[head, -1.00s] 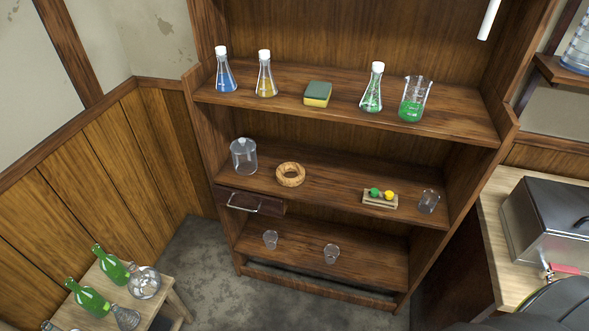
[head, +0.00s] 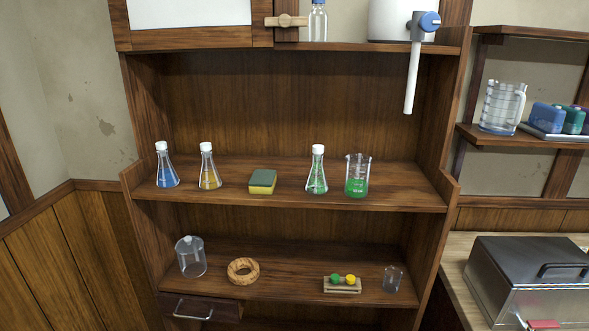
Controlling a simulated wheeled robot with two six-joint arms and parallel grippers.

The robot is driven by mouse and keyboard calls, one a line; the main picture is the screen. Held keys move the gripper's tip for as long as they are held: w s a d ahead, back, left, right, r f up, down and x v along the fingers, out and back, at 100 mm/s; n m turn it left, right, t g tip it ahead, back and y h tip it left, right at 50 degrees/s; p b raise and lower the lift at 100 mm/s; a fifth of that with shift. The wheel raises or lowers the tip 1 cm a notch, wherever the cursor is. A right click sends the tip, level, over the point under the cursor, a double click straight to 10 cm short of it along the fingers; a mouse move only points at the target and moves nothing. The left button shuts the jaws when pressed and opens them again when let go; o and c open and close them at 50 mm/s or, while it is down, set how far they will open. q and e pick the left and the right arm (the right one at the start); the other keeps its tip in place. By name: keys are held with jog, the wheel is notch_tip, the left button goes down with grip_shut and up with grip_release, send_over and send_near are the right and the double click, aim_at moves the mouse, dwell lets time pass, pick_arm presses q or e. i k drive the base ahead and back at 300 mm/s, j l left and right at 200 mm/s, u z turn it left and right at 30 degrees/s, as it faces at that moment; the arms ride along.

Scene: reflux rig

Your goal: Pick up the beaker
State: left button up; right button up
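A glass beaker with green liquid (head: 357,178) stands upright at the right of the upper shelf (head: 290,199). Close on its left is a white-capped conical flask with green liquid (head: 317,174). A smaller, empty clear glass vessel (head: 393,278), which may also be a beaker, stands at the right end of the shelf below. Neither of my grippers shows in the head view.
Blue (head: 166,169) and yellow (head: 209,170) flasks and a sponge (head: 262,181) share the upper shelf. Below are a lidded jar (head: 190,257), a cork ring (head: 243,271) and a small rack (head: 342,285). A white tube (head: 412,80) hangs above the beaker's right. A metal box (head: 530,280) stands right.

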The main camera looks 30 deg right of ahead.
aim_at(358, 167)
jog(key=z, duration=1.3)
